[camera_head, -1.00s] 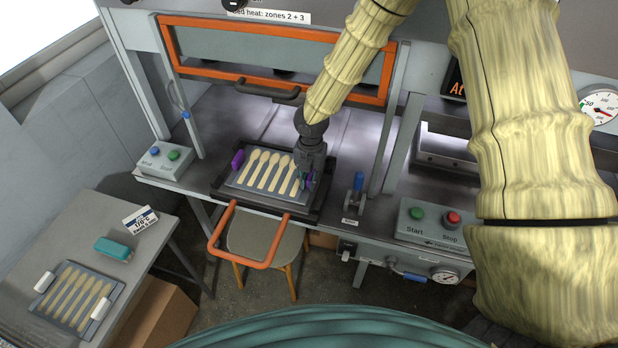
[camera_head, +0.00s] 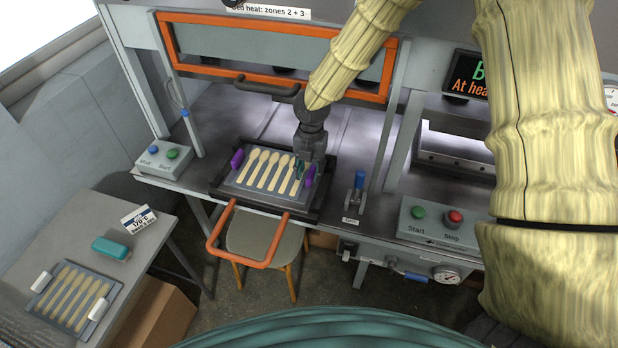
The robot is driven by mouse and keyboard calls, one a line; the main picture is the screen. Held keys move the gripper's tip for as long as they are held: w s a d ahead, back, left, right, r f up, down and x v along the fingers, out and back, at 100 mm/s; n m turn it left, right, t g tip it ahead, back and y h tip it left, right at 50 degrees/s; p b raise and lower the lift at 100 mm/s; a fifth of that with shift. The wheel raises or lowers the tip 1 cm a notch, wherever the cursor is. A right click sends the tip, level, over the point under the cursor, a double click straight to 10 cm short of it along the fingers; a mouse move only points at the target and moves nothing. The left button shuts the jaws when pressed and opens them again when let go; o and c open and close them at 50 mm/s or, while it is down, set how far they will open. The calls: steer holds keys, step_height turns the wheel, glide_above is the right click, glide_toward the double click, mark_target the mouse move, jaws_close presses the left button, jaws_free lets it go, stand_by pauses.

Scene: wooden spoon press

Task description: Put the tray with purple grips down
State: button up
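The tray with purple grips (camera_head: 236,186) lies flat in the dark frame (camera_head: 218,187) on the press bed, below the raised orange-framed guard. It carries a row of several pale wooden spoons (camera_head: 268,171). Its left purple grip (camera_head: 237,159) is free.
An orange loop handle (camera_head: 240,264) sticks out in front of the frame, above a stool (camera_head: 262,238). A second tray with white grips (camera_head: 66,295) and a teal block (camera_head: 110,248) lie on the left side table.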

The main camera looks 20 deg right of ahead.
steer(key=shift+r+b, duration=0.6)
steer(key=shift+r, duration=1.55)
